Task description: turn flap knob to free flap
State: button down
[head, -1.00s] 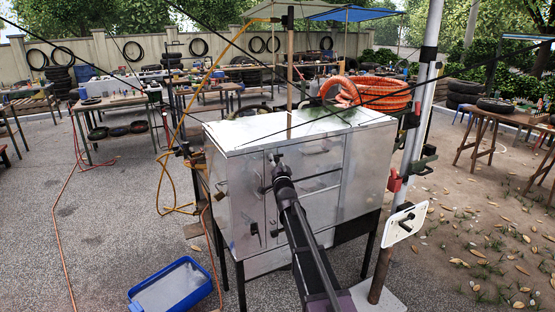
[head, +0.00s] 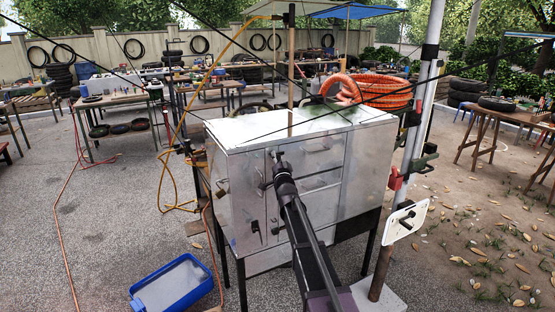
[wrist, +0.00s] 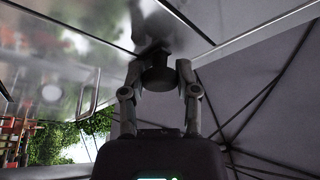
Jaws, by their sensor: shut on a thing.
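The compressor cart (head: 345,155) is a bare metal cabinet on dark legs, with panels, handles and small latches on its front. My gripper (head: 275,163) reaches that front near its upper middle. In the wrist view my gripper (wrist: 157,85) has its two fingers closed on the sides of a dark round knob (wrist: 155,74). The knob stands off the shiny metal face (wrist: 75,45), close to a panel seam. My gripper and arm mostly hide the knob in the head view. I cannot tell how far the knob is turned or whether the flap is loose.
A coiled orange hose (head: 383,93) lies on the cart top. A blue bin (head: 137,303) stands on the ground at lower left. A pole with a white plate (head: 408,221) stands close to the cart's right. Open paving lies to the left.

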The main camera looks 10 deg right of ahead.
jog(key=shift+n, duration=0.4)
jog(key=n+y, duration=0.1)
jog(key=n, duration=0.1)
jog(key=n+y+b, duration=0.1)
jog(key=n, duration=0.2)
jog(key=shift+w+d+n+t+y+b, duration=0.1)
jog(key=shift+w+n+t+y+b, duration=0.05)
jog(key=shift+n+t+y+b, duration=0.2)
jog(key=n+y, duration=0.2)
jog(key=n, duration=0.1)
jog(key=n+y, duration=0.2)
jog(key=n, duration=0.1)
jog(key=shift+n, duration=0.25)
jog(key=n+g+y, duration=0.1)
jog(key=n, duration=0.2)
jog(key=n+g+y, duration=0.1)
jog(key=n, duration=0.2)
jog(key=shift+d+r+n+y+p, duration=0.1)
jog(key=shift+r+n+y+p, duration=0.05)
jog(key=shift+n+y+p, duration=0.2)
jog(key=n+g, duration=0.1)
jog(key=n, duration=0.1)
jog(key=n+g+y+p, duration=0.1)
jog(key=n, duration=0.2)
jog(key=shift+n+y, duration=0.25)
jog(key=shift+y, duration=0.05)
jog(key=shift+g, duration=0.25)
jog(key=shift+c, duration=1.7)
grip_release()
